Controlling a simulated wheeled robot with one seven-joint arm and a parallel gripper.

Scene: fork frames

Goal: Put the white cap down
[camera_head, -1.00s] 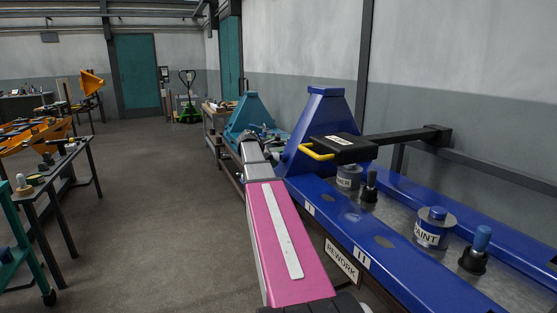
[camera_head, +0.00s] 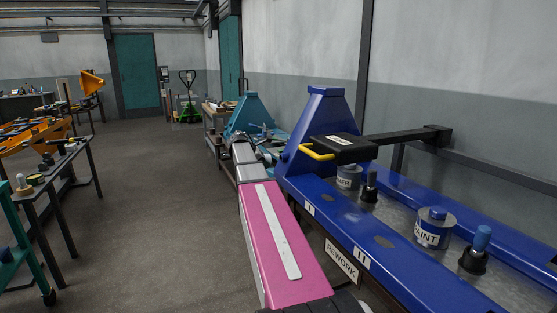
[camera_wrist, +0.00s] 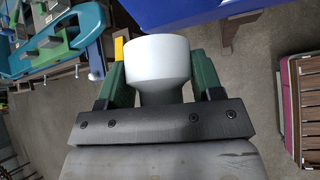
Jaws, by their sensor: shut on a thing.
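The white cap (camera_wrist: 158,62) is in the wrist view, a smooth rounded piece with a wide top and a narrower lower part. My gripper (camera_wrist: 165,72) has a dark green finger on each side of it and is shut on it. The cap is held above the floor, and no surface touches it in the wrist view. In the head view my pink arm reaches forward beside the blue bench. My gripper and the cap cannot be made out at its far end.
A light-blue bench (camera_head: 244,118) stands beyond the arm's end. The floor (camera_head: 150,200) to the left is clear. A dark table (camera_head: 50,172) is at far left.

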